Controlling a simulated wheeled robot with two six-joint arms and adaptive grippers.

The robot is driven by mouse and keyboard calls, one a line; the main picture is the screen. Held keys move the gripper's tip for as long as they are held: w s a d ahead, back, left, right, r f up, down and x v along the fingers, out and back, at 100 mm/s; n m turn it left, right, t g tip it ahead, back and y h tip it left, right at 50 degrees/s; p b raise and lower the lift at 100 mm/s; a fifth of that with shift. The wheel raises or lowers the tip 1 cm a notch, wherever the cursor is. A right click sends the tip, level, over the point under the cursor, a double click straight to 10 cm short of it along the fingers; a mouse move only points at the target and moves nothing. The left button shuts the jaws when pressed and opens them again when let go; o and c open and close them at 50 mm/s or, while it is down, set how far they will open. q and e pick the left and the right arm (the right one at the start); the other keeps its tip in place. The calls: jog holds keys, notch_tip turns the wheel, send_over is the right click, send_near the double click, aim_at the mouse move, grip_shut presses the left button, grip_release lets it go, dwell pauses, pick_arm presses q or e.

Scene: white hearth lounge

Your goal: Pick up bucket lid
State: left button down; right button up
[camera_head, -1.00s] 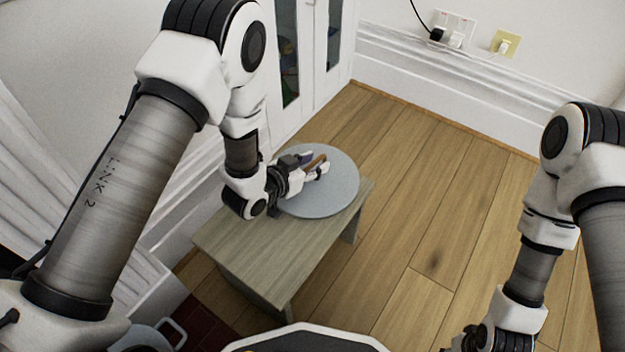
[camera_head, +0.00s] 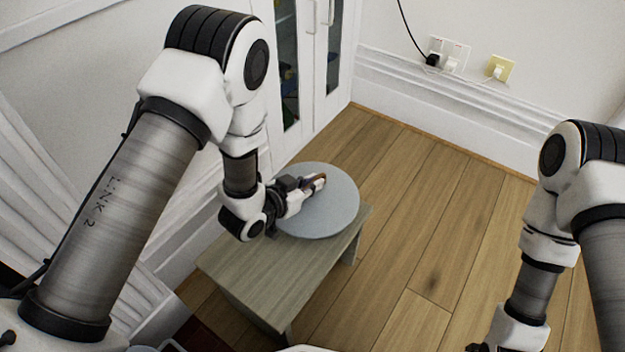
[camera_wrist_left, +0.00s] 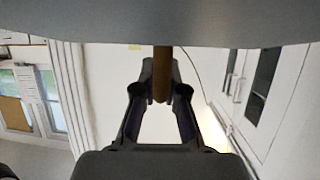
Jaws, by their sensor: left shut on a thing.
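The bucket lid (camera_head: 336,212) is a round grey disc with a brown handle. In the head view it is over the far end of a small wooden table; I cannot tell whether it touches the tabletop. My left gripper (camera_head: 317,183) is shut on the lid's handle. In the left wrist view the brown handle (camera_wrist_left: 160,75) sits between the fingers (camera_wrist_left: 161,92), and the lid's grey surface (camera_wrist_left: 160,22) fills the top edge. My right arm is at the right of the head view; its gripper is cut off at the bottom edge, with only a small part showing.
The small wooden table (camera_head: 265,278) has a bare near end. A white cabinet (camera_head: 311,60) with glass doors stands behind it. Wall sockets (camera_head: 449,54) with plugs and a cable are on the back wall. The wooden floor (camera_head: 420,220) to the right is clear.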

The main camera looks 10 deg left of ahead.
pick_arm(q)
jog(key=s+r+p, duration=0.1)
jog(key=s+p, duration=0.3)
jog(key=s, duration=1)
jog(key=shift+s+d, duration=0.4)
